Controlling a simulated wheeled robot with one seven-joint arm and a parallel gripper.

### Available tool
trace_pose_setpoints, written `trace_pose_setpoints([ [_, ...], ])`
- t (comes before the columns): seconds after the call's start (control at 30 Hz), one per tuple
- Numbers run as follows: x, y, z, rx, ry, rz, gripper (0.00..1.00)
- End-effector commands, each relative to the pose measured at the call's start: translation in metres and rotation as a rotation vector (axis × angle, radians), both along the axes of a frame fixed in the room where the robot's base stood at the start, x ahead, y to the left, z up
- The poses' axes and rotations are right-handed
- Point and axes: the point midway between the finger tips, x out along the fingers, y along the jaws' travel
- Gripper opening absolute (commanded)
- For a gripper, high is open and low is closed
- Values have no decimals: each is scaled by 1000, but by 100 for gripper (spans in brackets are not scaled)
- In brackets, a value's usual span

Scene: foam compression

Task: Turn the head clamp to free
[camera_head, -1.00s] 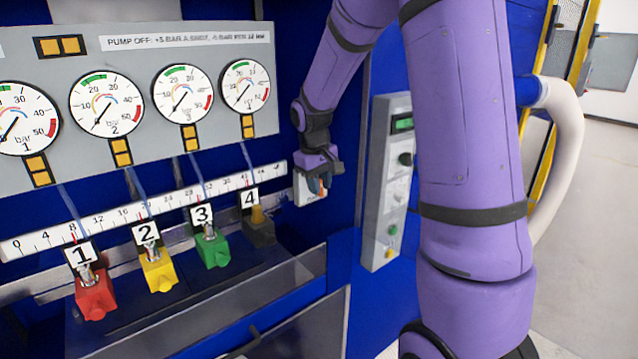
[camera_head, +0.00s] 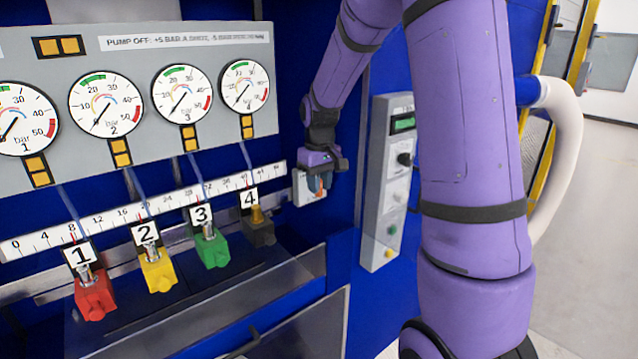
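A small white box (camera_head: 303,190) sits on the blue wall right of the scale strip. A small blue and orange-brown part (camera_head: 318,185) shows at its front; I take this to be the head clamp, but its label and setting are too small to read. My gripper (camera_head: 322,174) is right at this part, pointing down at it from above and covering much of it. The fingers are small and partly hidden, so I cannot tell whether they are open, shut or touching the part.
Numbered red (camera_head: 95,299), yellow (camera_head: 158,273), green (camera_head: 212,251) and dark (camera_head: 259,232) blocks stand at left below the gauges (camera_head: 182,93). A pale hose (camera_head: 568,130) hangs at right.

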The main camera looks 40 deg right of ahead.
Motion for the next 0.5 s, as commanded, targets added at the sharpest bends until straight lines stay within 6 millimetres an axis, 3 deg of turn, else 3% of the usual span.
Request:
trace_pose_setpoints([
  [0.33,0,0,1,0,0,0,39],
  [0.5,0,0,16,-1,-3,0,39],
])
